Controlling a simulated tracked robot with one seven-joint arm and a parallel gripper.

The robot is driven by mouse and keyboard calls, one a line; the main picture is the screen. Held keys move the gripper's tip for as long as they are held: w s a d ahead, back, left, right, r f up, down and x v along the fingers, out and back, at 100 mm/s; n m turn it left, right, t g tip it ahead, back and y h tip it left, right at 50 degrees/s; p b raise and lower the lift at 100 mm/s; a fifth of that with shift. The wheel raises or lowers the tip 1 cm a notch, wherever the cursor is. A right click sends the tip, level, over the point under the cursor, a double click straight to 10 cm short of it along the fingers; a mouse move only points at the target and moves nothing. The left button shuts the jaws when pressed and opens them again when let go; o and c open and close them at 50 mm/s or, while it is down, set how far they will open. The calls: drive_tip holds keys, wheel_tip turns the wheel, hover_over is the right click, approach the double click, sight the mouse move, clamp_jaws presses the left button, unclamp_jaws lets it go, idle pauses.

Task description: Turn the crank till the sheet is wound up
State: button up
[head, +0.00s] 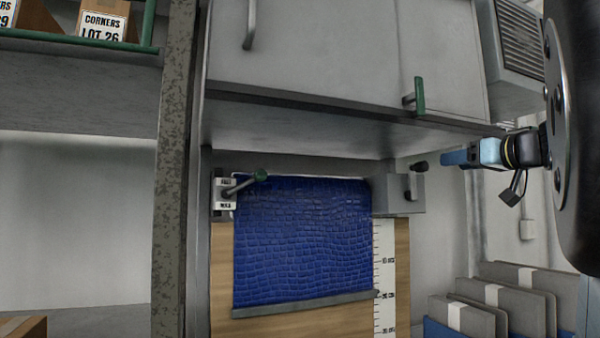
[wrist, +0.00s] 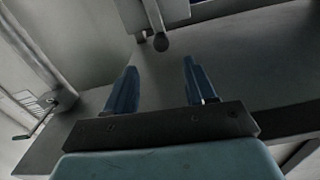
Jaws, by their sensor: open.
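The blue scaly-patterned sheet (head: 300,240) hangs from a roller, with a grey bar (head: 300,306) along its lower edge. Much of the sheet is unrolled. At its right end is a grey housing (head: 398,194) with a crank that ends in a dark knob (head: 420,166). My gripper (head: 446,158) is just right of the knob, apart from it. In the wrist view my gripper (wrist: 160,68) is open and empty, and the knob (wrist: 161,42) shows ahead between and beyond the fingertips. The crank's arm (wrist: 152,14) runs up from it.
A green-tipped lever (head: 245,183) with a small label plate sits left of the sheet. A ruler strip (head: 384,285) runs beside the sheet. Grey cabinets (head: 340,50) overhang above. Grey binders (head: 500,295) stand lower right. The space between my gripper and the knob is clear.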

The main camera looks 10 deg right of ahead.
sight(417, 168)
drive_tip(key=x, duration=1.3)
drive_tip(key=shift+w+a+f, duration=0.1)
drive_tip(key=shift+w+f, duration=0.05)
drive_tip(key=shift+w, duration=0.05)
clamp_jaws()
